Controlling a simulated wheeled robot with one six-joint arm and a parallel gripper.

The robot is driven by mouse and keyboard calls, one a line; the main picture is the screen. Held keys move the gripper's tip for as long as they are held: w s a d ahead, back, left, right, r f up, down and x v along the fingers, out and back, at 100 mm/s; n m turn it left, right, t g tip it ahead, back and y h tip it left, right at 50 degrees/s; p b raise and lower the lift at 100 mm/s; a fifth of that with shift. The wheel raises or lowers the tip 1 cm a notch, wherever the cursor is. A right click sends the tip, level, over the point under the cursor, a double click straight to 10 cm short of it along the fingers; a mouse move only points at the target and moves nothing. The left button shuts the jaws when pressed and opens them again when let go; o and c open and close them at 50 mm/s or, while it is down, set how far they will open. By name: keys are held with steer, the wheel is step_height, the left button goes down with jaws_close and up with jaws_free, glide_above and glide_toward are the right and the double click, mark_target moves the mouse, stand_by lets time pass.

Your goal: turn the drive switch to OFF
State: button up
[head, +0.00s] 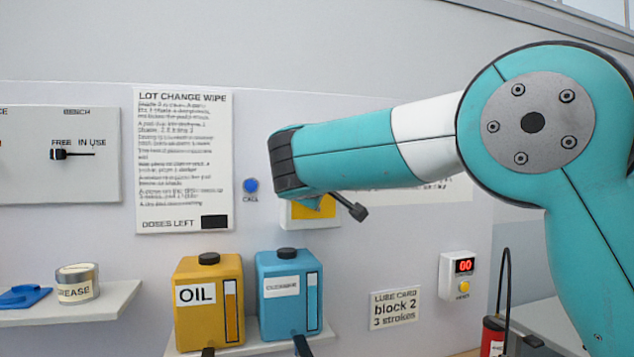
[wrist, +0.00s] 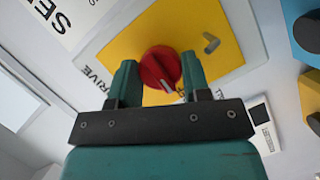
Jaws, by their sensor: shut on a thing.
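The drive switch is a red round knob (wrist: 158,64) on a yellow plate (wrist: 118,40), with part of the word DRIVE beside it in the wrist view. A white mark on the knob points toward the bottom of that view. My gripper (wrist: 160,72) has one green finger on each side of the knob and is shut on it. The position labels are mostly hidden by the fingers, so I cannot read the setting. In the head view the yellow plate (head: 312,208) shows partly behind my arm; the knob and fingers are hidden.
A grey peg (wrist: 211,43) stands on the yellow plate near the knob. Below in the head view are a yellow oil can (head: 208,325) and a blue can (head: 285,315). A blue call button (head: 250,185) is left of the plate, a counter box (head: 459,277) lower right.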

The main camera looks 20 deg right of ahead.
stand_by(0.3)
steer(key=o, duration=0.9)
steer(key=shift+a, duration=0.1)
steer(key=b+v, duration=0.4)
steer(key=v, duration=1.3)
steer(key=shift+s+a+f, duration=0.1)
steer(key=shift+s, duration=0.1)
steer(key=shift+f, duration=0.1)
